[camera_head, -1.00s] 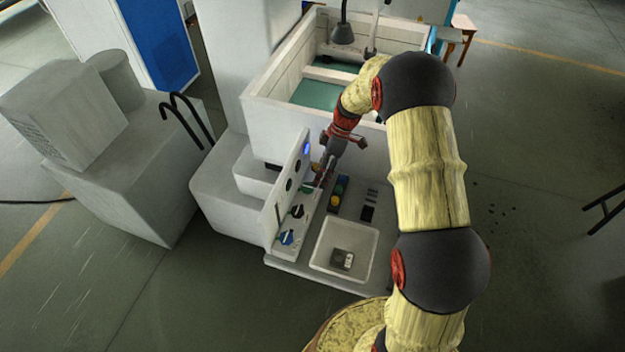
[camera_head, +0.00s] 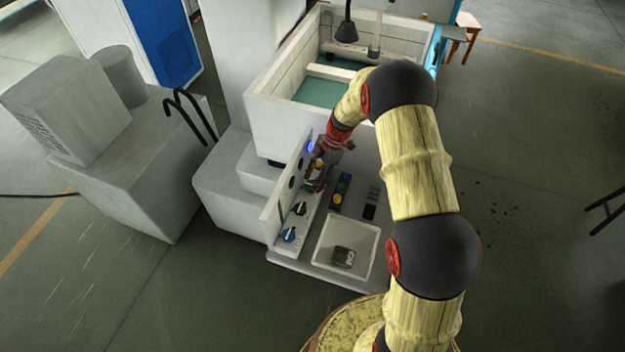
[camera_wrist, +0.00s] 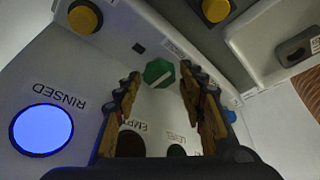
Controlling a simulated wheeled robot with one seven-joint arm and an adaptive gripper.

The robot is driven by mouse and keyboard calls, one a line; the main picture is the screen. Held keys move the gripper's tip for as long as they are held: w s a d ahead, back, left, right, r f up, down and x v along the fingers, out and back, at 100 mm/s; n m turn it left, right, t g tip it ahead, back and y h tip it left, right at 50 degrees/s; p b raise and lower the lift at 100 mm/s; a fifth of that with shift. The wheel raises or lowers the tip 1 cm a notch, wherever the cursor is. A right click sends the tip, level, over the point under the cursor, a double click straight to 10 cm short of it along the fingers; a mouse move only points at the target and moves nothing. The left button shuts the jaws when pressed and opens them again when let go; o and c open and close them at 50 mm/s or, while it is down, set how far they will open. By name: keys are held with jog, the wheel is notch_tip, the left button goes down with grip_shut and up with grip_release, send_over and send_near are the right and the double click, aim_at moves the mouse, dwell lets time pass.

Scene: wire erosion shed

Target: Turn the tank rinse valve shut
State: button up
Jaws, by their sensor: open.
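My gripper (camera_head: 314,183) is at the upright control panel (camera_head: 272,220) on the front of the white machine. In the wrist view my gripper (camera_wrist: 161,82) is open, its fingers apart at left and right. A green faceted knob (camera_wrist: 157,72) shows between the fingertips, with no clear contact. I cannot read a label that names it as the tank rinse valve. A round lamp (camera_wrist: 42,130) marked RINSED glows blue; it also shows in the head view (camera_head: 309,147). In the head view my gripper hides part of the panel's knob row.
A blue knob (camera_head: 289,235) and a black knob (camera_head: 300,208) sit lower on the panel. A yellow button (camera_wrist: 85,17) is near the wrist view's top left. A white tray (camera_head: 318,262) holding a small dark object is close by. The open tank (camera_head: 275,128) stands behind.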

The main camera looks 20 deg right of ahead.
jog(key=shift+a+f, duration=0.1)
jog(key=shift+f, duration=0.2)
jog(key=shift+c, duration=0.3)
jog(key=c, duration=0.8)
